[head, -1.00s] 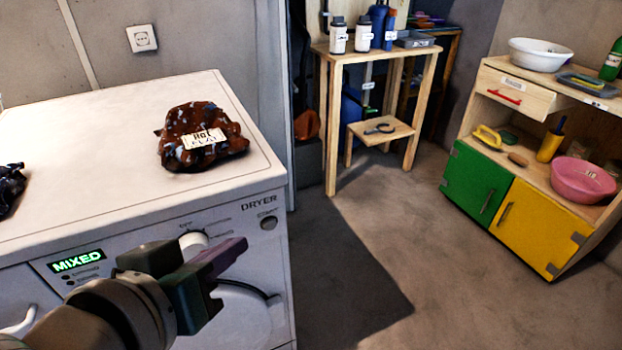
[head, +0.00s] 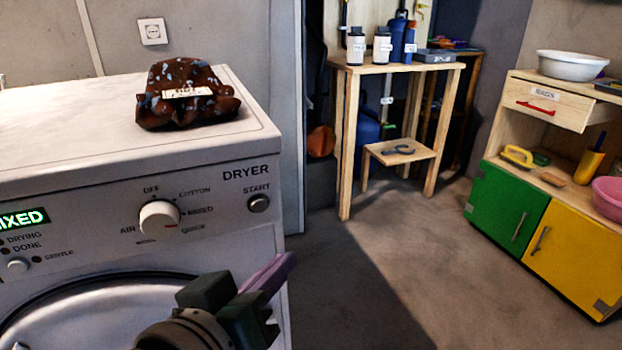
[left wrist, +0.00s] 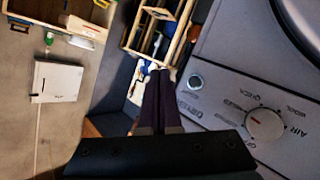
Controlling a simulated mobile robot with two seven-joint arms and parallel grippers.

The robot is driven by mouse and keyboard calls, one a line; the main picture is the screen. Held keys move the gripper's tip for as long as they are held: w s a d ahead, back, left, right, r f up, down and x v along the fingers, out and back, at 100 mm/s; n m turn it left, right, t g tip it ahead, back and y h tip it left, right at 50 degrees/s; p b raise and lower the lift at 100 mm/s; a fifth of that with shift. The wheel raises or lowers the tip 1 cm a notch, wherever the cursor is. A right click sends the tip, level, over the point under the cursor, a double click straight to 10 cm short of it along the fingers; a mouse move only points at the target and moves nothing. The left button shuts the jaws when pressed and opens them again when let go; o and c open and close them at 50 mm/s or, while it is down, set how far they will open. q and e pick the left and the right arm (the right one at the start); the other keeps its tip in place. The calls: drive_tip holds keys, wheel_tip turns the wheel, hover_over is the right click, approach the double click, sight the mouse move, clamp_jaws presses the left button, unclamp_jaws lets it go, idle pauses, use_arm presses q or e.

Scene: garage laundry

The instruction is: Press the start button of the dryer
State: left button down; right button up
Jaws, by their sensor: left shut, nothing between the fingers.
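The dryer (head: 90,195) stands at the left of the head view, its front panel facing me. Its round grey start button (head: 258,203) is at the panel's right end, under the printed word START; it also shows in the left wrist view (left wrist: 195,81). Left of it is the white program knob (head: 159,218), also in the left wrist view (left wrist: 265,124). My left gripper (head: 284,264) is shut and empty, in front of the dryer and below the button in the head view. In the left wrist view its fingers (left wrist: 160,74) lie beside the button, apart from it in the picture. My right gripper is not in view.
A dark patterned cloth bundle (head: 185,108) with a label lies on the dryer top. A wooden stand (head: 350,150) with bottles is behind on the right. A cabinet with green and yellow doors (head: 510,215) stands far right. The floor between is clear.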

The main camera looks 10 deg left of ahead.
sight(259, 205)
use_arm(q)
drive_tip(key=shift+w, duration=0.1)
drive_tip(key=shift+w+a+b, duration=0.55)
drive_tip(key=shift+w+a, duration=0.25)
drive_tip(key=shift+w, duration=0.4)
drive_tip(key=shift+w+a+b, duration=0.55)
drive_tip(key=shift+w+a, duration=0.3)
drive_tip(key=shift+w, duration=0.3)
drive_tip(key=shift+w+a+b, duration=0.55)
drive_tip(key=shift+w+a, duration=0.25)
drive_tip(key=shift+w, duration=0.4)
drive_tip(key=shift+w, duration=0.1)
drive_tip(key=shift+w+a, duration=0.25)
drive_tip(key=shift+w+a, duration=0.2)
drive_tip(key=shift+w, duration=0.15)
idle(0.3)
drive_tip(key=shift+s+d+r+p, duration=0.1)
drive_tip(key=shift+s+d+p, duration=0.1)
drive_tip(key=shift+s+p, duration=0.2)
drive_tip(key=shift+s+d, duration=0.25)
drive_tip(key=shift+s, duration=0.05)
